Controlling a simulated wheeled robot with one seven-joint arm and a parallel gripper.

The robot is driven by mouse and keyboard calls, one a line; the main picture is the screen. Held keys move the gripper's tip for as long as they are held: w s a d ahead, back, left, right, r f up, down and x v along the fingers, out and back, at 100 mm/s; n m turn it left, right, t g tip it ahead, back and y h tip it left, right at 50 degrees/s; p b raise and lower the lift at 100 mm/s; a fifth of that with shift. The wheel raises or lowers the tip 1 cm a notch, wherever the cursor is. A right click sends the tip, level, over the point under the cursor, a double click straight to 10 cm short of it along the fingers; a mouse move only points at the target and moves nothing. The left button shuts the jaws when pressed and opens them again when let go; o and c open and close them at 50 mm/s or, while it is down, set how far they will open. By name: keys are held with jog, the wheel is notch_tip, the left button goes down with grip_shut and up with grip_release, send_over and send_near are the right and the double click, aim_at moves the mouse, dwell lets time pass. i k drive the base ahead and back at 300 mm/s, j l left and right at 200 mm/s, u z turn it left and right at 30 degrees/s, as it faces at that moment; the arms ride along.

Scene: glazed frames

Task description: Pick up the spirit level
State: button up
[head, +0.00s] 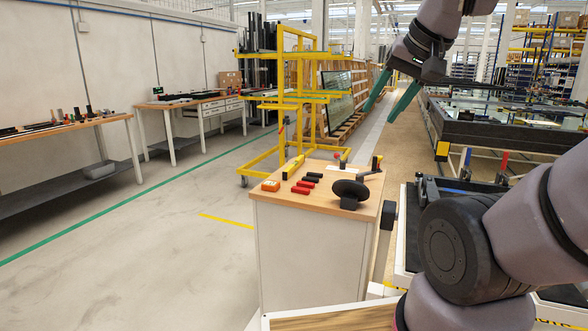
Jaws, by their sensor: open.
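A yellow bar, which looks like the spirit level (293,167), lies at the back left of the wooden top of a small cabinet (272,193) in the head view. Its far end points toward the back of the top. My gripper (381,108) has two green fingers spread apart, with nothing between them. It hangs in the air, higher in the picture and to the right of the cabinet top, clear of the level.
An orange tape measure (271,185), red blocks (301,188), dark blocks (311,177) and a black round-based tool (350,191) sit near the level. A yellow rack (283,110) stands behind. Open floor (150,230) lies left; a black table (500,130) stands right.

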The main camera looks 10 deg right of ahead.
aim_at(288, 173)
jog(key=j, duration=0.4)
jog(key=k+j+z, duration=0.1)
jog(key=j, duration=0.3)
jog(key=i+j+z, duration=0.1)
jog(key=j, duration=0.25)
jog(key=i+j+z, duration=0.1)
jog(key=j, duration=0.25)
jog(key=i+j+z, duration=0.1)
jog(key=j, duration=0.25)
jog(key=i+j+z, duration=0.1)
jog(key=j, duration=0.25)
jog(key=i+j+z, duration=0.25)
jog(key=i, duration=0.35)
jog(key=i+j+z, duration=0.2)
jog(key=i+j, duration=0.45)
jog(key=i, duration=0.3)
